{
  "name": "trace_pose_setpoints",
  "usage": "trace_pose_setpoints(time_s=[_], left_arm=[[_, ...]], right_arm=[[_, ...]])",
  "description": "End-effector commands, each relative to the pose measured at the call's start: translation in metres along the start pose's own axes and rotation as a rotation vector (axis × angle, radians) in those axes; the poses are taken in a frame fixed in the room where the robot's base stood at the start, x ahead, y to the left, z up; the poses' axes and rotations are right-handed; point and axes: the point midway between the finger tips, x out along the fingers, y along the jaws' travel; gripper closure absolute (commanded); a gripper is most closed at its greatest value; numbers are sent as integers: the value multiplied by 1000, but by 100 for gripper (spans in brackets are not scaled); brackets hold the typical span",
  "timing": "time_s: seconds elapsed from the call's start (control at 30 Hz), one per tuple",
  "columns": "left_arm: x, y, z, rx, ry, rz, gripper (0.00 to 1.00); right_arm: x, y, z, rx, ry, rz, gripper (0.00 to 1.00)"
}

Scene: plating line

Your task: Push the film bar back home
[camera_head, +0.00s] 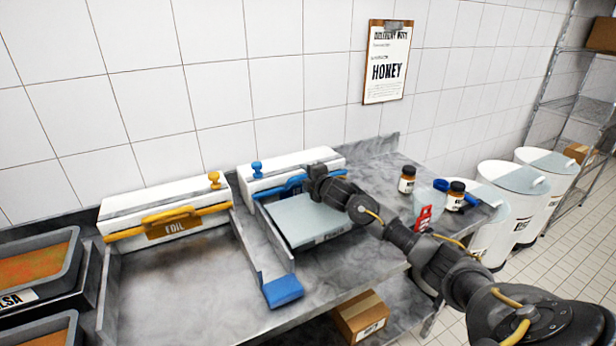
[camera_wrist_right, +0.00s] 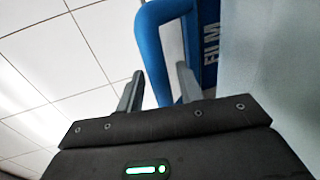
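The film dispenser is a white box (camera_head: 292,164) against the back wall with a blue knob (camera_head: 257,169) on top. The blue film bar (camera_head: 279,190) runs along its front. My right gripper (camera_head: 316,176) is at the bar's right part, its fingertips hard to make out in the head view. In the right wrist view the two fingers (camera_wrist_right: 158,92) stand apart, with the blue handle (camera_wrist_right: 157,60) of the bar passing between them. A blue panel reading FILM (camera_wrist_right: 210,45) is beside it. My left gripper is not in view.
A pale grey covered pan (camera_head: 305,222) stands in front of the film box, below my right wrist. A metal divider with a blue end (camera_head: 283,290) runs to its left. The foil box (camera_head: 165,205) is further left. Jars (camera_head: 407,180) stand at right.

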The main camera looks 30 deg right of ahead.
Motion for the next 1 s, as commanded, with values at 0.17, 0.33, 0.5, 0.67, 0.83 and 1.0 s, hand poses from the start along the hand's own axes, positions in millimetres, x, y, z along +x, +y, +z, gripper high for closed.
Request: trace_pose_setpoints(time_s=[0.17, 0.33, 0.5, 0.67, 0.83, 1.0], left_arm=[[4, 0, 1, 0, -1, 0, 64], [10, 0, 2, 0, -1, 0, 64], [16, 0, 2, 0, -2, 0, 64], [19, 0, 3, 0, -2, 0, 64], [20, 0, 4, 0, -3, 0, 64], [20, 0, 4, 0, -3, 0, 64]], right_arm=[[-12, -2, 0, -1, 1, 0, 63], [-42, -3, 1, -3, 1, 0, 63], [-75, -3, 1, -3, 0, 0, 63], [-97, -2, 1, -1, 0, 0, 63], [-107, -1, 1, 0, -1, -1, 63], [-107, 0, 1, 1, -1, -1, 63]])
